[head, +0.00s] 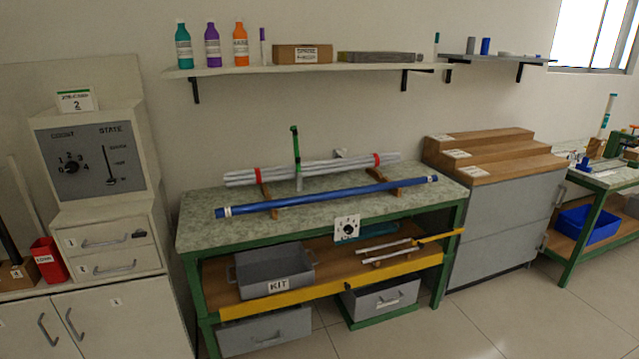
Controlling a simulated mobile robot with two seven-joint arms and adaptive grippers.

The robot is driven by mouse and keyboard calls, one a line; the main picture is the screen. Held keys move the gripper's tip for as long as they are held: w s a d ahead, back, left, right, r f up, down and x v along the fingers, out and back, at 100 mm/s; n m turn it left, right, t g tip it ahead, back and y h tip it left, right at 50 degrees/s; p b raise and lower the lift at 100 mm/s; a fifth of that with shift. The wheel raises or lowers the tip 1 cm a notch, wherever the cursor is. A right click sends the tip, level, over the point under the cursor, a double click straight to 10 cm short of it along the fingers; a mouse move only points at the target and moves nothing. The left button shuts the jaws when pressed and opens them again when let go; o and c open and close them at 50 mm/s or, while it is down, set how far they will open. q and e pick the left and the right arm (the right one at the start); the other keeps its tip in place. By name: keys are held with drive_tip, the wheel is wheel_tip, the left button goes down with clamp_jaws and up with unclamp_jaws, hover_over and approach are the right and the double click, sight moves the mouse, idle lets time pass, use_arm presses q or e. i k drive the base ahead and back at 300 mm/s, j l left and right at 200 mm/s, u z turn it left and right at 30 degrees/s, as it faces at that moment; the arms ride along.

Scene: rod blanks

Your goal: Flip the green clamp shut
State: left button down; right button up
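The green clamp (296,146) stands at the back middle of the green-framed workbench (205,222). Its green arm points almost straight up, on a pale post. A bundle of grey rods (335,170) with red bands lies across the bench at the clamp's post. A long blue rod (330,196) lies in front of the bundle, resting on brown wooden supports. The clamp's hinge and lower end are too small to make out. Neither of my grippers is in view.
A dial plate (347,228) sits at the bench's front edge. A grey KIT bin (275,272) and thin rods (388,251) are on the lower shelf. A grey cabinet with wooden steps (500,225) stands right. A white cabinet (110,290) stands left. Tiled floor lies in front.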

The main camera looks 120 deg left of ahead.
sight(294, 129)
drive_tip(key=u, duration=4.15)
drive_tip(key=i+l, duration=0.5)
drive_tip(key=i, duration=0.25)
drive_tip(key=i+l+u, duration=0.1)
drive_tip(key=i+l, duration=0.45)
drive_tip(key=i, duration=0.15)
